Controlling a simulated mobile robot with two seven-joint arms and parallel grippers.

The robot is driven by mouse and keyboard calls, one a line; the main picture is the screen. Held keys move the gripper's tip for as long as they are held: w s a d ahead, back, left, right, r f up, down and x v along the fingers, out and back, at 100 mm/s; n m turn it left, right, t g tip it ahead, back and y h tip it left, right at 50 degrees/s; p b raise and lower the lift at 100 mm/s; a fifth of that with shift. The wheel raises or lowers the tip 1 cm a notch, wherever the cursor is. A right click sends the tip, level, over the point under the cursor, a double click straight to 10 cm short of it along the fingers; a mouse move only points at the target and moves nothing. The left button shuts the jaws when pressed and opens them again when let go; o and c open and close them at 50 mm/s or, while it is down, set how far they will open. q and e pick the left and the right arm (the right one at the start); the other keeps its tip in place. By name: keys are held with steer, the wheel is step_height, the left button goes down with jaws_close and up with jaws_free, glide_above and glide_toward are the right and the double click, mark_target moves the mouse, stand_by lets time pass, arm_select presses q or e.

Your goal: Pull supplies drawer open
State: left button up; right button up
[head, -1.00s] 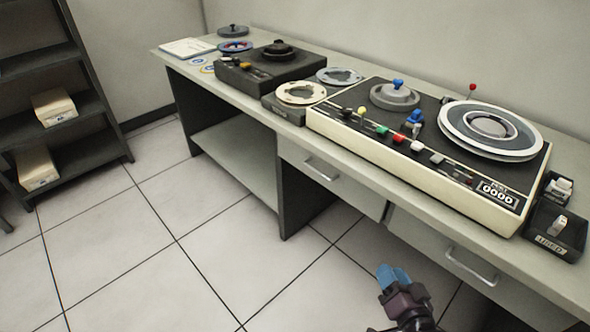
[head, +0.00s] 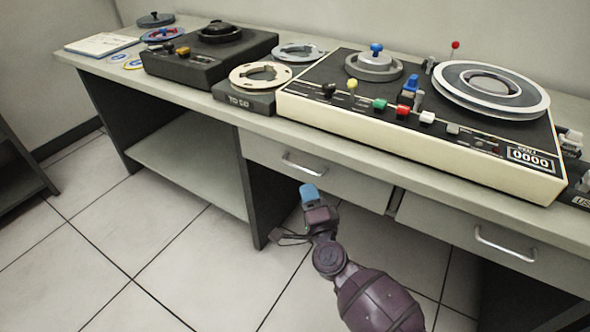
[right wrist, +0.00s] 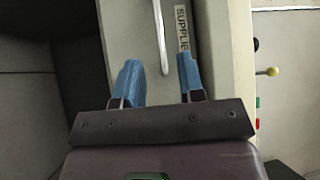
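The supplies drawer (head: 345,184) is the left of two drawers under the desk top and looks closed. Its metal handle (head: 304,165) runs along the drawer's upper front. In the right wrist view the handle (right wrist: 161,35) lies ahead of and between my fingers, beside the label (right wrist: 183,28) reading "SUPPLIE", partly cut off. My right gripper (head: 309,190) is just below and in front of the handle, apart from it. In the right wrist view my right gripper (right wrist: 160,76) has its two blue fingers apart with nothing between them. My left gripper is not in view.
A second drawer (head: 450,235) with its own handle (head: 505,244) is at the right. A cream console (head: 420,142), a reel labelled box and a dark machine (head: 205,62) stand on the desk (head: 200,103). The tiled floor (head: 150,235) at left is clear.

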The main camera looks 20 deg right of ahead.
mark_target(301, 174)
steer(key=w+r+b, duration=0.1)
steer(key=w, duration=0.7)
steer(key=shift+w+d, duration=0.35)
steer(key=shift+d, duration=0.1)
jaws_close()
